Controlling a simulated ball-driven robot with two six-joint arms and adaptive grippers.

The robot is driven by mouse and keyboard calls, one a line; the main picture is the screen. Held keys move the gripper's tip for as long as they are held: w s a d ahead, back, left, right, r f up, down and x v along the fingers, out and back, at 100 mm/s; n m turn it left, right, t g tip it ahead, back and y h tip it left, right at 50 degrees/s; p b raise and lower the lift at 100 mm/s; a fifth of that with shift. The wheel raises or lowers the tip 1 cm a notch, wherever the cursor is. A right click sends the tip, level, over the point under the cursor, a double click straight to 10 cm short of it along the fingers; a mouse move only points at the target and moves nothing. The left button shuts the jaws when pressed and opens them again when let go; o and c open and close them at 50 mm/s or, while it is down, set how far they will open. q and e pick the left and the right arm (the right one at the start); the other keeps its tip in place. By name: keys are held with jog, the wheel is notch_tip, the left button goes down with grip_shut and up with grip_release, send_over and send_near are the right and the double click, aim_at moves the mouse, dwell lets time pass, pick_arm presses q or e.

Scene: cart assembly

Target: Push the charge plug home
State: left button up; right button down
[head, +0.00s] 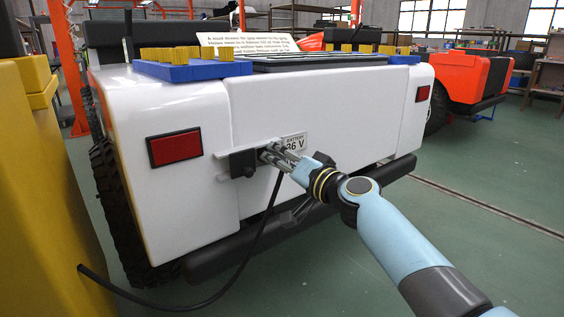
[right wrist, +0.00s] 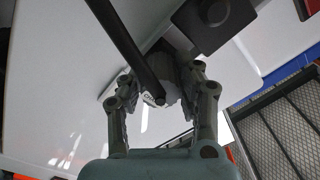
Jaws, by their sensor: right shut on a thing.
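The charge plug (right wrist: 170,88) sits between the fingers of my right gripper (right wrist: 160,100), which is shut on it. In the head view my right gripper (head: 270,156) reaches to the rear panel of the white cart (head: 300,105), just right of a black socket block (head: 243,163). The socket block (right wrist: 212,22) also shows at the top of the right wrist view. A black cable (head: 262,225) hangs from the plug. My fingers hide most of the plug, and I cannot tell how deep it sits. My left gripper is not in view.
A "BATTERY 36 V" label (head: 294,141) is beside the gripper. A dark bumper (head: 225,255) runs below. The cable loops down left to a yellow body (head: 40,220). A red tail light (head: 174,147) is at left. Green floor (head: 500,235) lies open at right.

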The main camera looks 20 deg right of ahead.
jog(key=shift+w+r, duration=0.1)
jog(key=c, duration=0.9)
grip_release()
jog(key=shift+o, duration=0.2)
jog(key=v, duration=1.2)
